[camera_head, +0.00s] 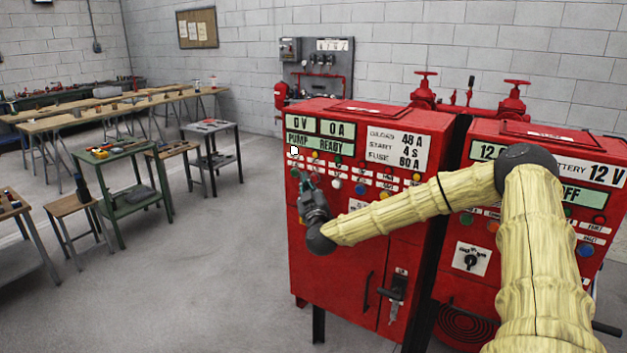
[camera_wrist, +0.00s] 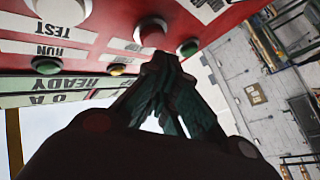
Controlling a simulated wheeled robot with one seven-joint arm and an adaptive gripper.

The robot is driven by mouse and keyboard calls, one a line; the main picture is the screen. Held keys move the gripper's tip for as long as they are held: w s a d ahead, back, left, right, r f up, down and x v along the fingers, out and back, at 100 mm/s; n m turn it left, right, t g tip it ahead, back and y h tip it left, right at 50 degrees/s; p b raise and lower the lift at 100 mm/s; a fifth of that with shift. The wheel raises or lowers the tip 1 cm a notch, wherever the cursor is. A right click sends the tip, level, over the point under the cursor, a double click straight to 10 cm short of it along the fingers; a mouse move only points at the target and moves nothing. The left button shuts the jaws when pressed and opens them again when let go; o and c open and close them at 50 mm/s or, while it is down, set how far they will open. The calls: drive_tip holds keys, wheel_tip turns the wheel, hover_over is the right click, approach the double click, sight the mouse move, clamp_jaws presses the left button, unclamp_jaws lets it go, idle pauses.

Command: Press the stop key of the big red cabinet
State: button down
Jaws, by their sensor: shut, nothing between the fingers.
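The big red cabinet (camera_head: 345,265) stands at the centre of the head view, its front showing displays, labels and rows of coloured buttons. My gripper (camera_head: 304,180) is shut and empty at the left part of its button panel. In the wrist view the shut fingertips (camera_wrist: 163,56) are at or just in front of a red button (camera_wrist: 152,32). A green button (camera_wrist: 188,48) is just right of them. I cannot tell whether the tips touch the red button, and I cannot read a stop label. In the head view my gripper hides part of the panel.
A second red cabinet (camera_head: 478,290) stands close on the right. Red valves (camera_head: 512,100) are behind. Workbenches (camera_head: 120,108) and a green cart (camera_head: 118,158) stand at the left. The grey floor (camera_head: 200,280) left of the cabinet is clear.

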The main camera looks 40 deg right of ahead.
idle(0.3)
drive_tip(key=shift+s+a, duration=0.35)
drive_tip(key=shift+a, duration=0.45)
drive_tip(key=shift+s+a, duration=0.3)
drive_tip(key=shift+a, duration=0.45)
drive_tip(key=shift+s+a, duration=0.35)
drive_tip(key=shift+a, duration=0.45)
